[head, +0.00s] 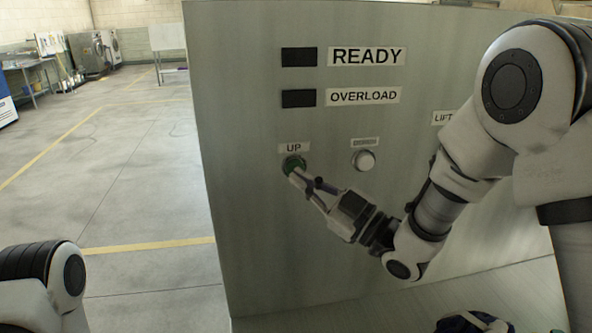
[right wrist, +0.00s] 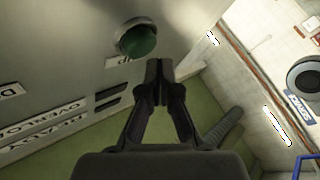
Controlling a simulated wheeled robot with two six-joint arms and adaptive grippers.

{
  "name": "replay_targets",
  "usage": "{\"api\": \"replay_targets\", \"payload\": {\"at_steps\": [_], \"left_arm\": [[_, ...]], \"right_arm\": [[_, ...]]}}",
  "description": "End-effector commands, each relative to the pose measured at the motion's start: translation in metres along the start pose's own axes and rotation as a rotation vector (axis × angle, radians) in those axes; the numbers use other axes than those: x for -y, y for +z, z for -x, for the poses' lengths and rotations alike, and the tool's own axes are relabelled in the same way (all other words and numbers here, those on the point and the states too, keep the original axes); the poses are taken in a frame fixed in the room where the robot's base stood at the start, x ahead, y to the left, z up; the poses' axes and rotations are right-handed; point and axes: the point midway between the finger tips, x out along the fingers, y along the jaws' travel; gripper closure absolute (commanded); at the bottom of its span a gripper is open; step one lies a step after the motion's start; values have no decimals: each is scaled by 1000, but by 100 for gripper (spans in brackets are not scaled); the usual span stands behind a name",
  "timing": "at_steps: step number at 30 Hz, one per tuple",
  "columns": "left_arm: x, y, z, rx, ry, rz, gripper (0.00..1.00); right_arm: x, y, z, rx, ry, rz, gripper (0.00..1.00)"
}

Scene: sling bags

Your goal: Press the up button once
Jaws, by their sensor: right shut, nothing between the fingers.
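The green up button (head: 293,162) sits on the grey panel below the "UP" label (head: 293,147). It also shows in the right wrist view (right wrist: 138,42) as a round green cap in a grey ring. My right gripper (head: 296,176) is shut and empty, its tips overlapping the button's lower edge in the head view. In the right wrist view the fingertips (right wrist: 159,66) lie just to the right of and below the button, with a small gap in the picture. Whether they touch it I cannot tell. My left gripper is out of view.
Dark indicators (head: 299,57) sit beside the "READY" (head: 367,56) and "OVERLOAD" labels. My right arm partly covers a "LIFT" label (head: 442,118). Open floor (head: 120,185) lies left of the panel (head: 250,240).

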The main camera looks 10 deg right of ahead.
Motion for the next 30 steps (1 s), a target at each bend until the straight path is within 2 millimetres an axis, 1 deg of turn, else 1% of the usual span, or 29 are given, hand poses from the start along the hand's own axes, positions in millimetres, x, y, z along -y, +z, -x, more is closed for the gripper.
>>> {"api": "replay_targets", "payload": {"at_steps": [23,30], "left_arm": [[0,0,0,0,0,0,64],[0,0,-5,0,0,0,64]], "right_arm": [[0,0,0,0,0,0,100],[-4,4,-5,0,0,2,100]]}}
